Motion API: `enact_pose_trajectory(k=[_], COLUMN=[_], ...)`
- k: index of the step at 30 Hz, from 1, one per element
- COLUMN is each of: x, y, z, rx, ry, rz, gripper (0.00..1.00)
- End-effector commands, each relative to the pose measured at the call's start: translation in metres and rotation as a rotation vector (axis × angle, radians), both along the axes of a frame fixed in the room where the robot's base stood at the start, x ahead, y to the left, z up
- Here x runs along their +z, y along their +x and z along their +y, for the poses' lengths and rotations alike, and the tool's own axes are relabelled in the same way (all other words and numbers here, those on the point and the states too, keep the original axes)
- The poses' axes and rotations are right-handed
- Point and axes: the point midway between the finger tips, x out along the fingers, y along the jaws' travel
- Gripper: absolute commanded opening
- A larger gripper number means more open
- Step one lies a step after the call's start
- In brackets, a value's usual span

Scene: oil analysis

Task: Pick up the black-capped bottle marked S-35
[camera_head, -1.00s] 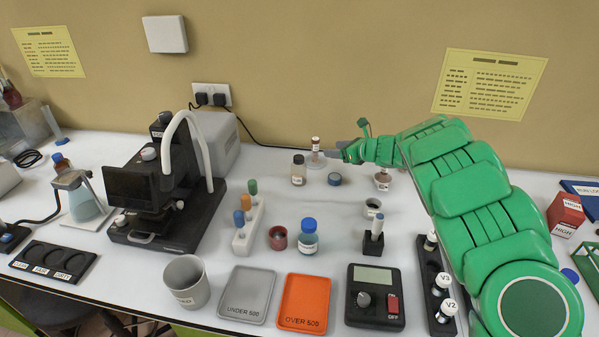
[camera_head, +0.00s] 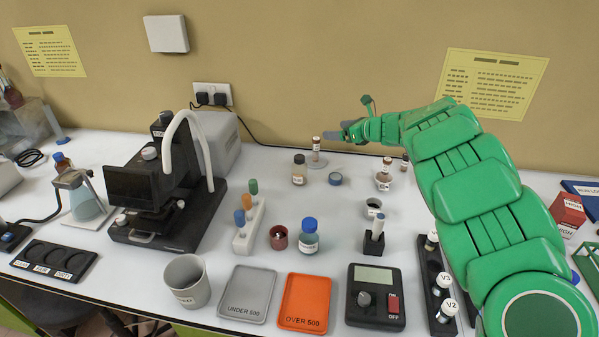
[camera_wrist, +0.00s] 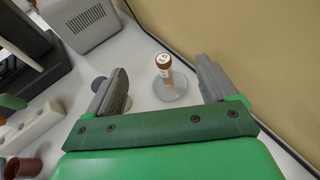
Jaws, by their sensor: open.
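My gripper (camera_head: 346,132) is above and right of the vial in the head view.
The microscope (camera_head: 160,190) and a tube rack (camera_head: 248,225) are to the left. The wall is close behind my gripper.

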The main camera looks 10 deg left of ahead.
Motion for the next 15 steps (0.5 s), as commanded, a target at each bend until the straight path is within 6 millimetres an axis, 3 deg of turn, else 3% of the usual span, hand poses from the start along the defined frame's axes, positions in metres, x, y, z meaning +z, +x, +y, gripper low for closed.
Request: enact_pose_trajectory(k=[9, 15], x=[0.04, 0.032], y=[0.0, -0.01], z=[0.0, 0.019], rx=[0.0, -0.005], ry=[-0.001, 0.005], rz=[-0.003, 0.019], gripper=[0.85, 0.85])
